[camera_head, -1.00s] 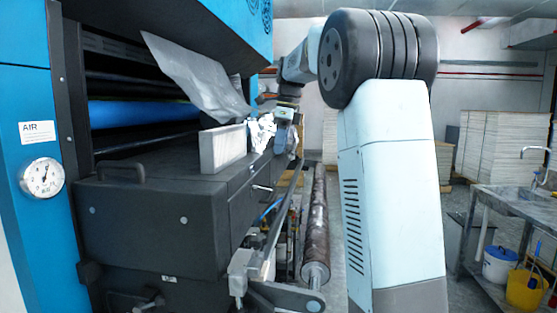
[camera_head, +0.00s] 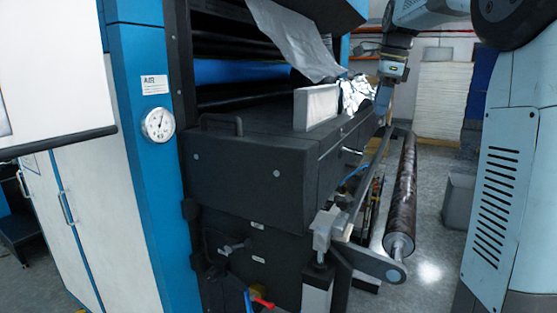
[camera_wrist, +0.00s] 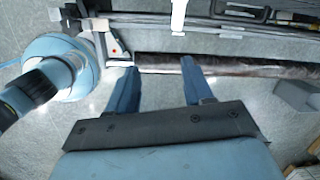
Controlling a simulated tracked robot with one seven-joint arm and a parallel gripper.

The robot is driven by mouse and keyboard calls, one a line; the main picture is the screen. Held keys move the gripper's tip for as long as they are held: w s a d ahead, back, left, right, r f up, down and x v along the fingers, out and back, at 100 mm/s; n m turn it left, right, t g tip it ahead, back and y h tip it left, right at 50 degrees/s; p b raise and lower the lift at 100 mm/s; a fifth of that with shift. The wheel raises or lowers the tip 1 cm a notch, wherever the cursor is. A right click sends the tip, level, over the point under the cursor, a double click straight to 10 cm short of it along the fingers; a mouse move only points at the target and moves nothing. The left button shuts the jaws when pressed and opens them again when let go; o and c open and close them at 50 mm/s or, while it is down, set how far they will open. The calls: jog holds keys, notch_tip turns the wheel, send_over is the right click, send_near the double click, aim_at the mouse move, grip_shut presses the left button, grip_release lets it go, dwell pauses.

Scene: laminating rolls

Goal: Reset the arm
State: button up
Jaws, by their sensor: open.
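My arm reaches over from the right of the head view, and its wrist hangs beside the machine. My gripper (camera_head: 383,101) points down near the machine's front edge, to the right of a crumpled silvery piece (camera_head: 357,93). In the wrist view my gripper (camera_wrist: 158,72) shows two blue fingers spread apart with nothing between them. A dark roller (camera_wrist: 235,68) lies beyond the fingertips in that view. In the head view the same roller (camera_head: 402,200) sits low along the machine's right side.
The machine's dark housing (camera_head: 250,165) carries a white block (camera_head: 316,107) under a hanging grey sheet (camera_head: 292,38). A gauge (camera_head: 158,124) is on the blue post. A grey box (camera_head: 458,203) stands on the floor. Pale stacks (camera_head: 442,98) stand behind.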

jog(key=s+a+f+n+t, duration=0.1)
jog(key=s+f+n, duration=0.4)
jog(key=s, duration=0.5)
jog(key=s+a+f+n+t+h, duration=0.1)
jog(key=s+a+f+n, duration=0.2)
jog(key=s+f+n, duration=0.3)
jog(key=s+a+f+n+t, duration=0.2)
jog(key=s+f+n, duration=0.3)
jog(key=s+n, duration=0.5)
jog(key=s, duration=0.4)
jog(key=shift+f, duration=0.2)
jog(key=shift+c, duration=0.5)
